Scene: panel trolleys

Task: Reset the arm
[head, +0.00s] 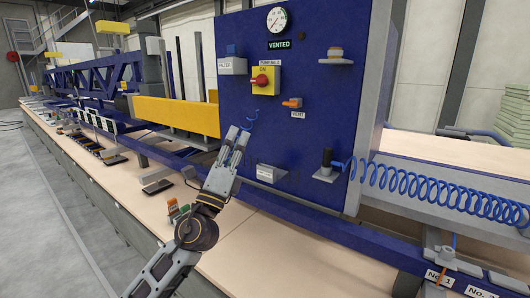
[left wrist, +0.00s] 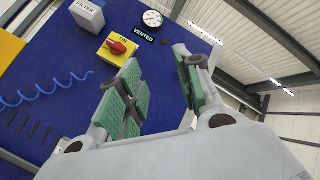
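My left arm comes in from the bottom of the head view and reaches up in front of the blue panel (head: 300,120). My left gripper (head: 240,134) is in front of the panel's lower left part, below the yellow switch box (head: 265,81). In the left wrist view, the green-padded fingers of this gripper (left wrist: 163,88) stand apart with nothing between them. The blue panel (left wrist: 60,60) is behind them. I cannot tell the exact gap to the panel. My right gripper does not show.
A long bench (head: 130,190) with small parts runs left. Grey floor lies beyond.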

